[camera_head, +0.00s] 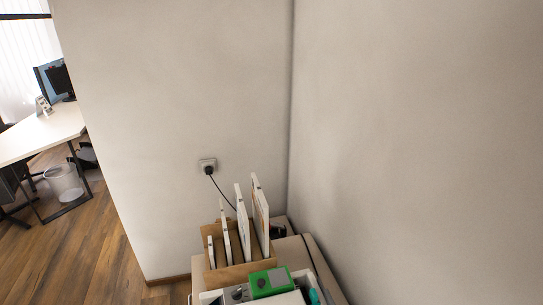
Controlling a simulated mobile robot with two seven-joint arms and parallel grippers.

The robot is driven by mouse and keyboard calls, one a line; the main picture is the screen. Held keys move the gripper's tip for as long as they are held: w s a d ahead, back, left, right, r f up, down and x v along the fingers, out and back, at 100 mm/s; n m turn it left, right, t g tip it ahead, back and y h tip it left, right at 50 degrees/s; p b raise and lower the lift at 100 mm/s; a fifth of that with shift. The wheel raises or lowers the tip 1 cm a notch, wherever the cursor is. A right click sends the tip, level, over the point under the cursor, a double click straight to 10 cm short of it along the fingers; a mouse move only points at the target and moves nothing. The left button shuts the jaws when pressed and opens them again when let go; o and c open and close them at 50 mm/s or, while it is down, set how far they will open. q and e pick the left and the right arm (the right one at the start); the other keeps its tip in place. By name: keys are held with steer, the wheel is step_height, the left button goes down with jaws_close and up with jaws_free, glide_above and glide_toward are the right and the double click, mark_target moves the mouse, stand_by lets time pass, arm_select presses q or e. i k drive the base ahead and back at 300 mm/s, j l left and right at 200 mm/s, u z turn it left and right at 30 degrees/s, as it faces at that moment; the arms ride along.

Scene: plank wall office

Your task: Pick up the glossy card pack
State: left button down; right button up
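I cannot make out a thing that is clearly the glossy card pack. A green box-like item with a dark patch (271,282) lies at the bottom of the view, at the near end of a low piece of furniture. Whether it is a card pack I cannot tell. Neither of my grippers is in view.
A white tray (209,298) with small items is cut off by the bottom edge. Walls close in behind and at right. Wood floor (88,255), a desk (42,134) and a bin (64,182) are at left.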

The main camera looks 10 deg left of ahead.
mark_target(212, 256)
steer(key=i+j+u, duration=0.3)
steer(key=i+j, duration=0.45)
steer(key=j, duration=0.2)
steer(key=i+j+u, duration=0.3)
steer(key=i+j, duration=0.5)
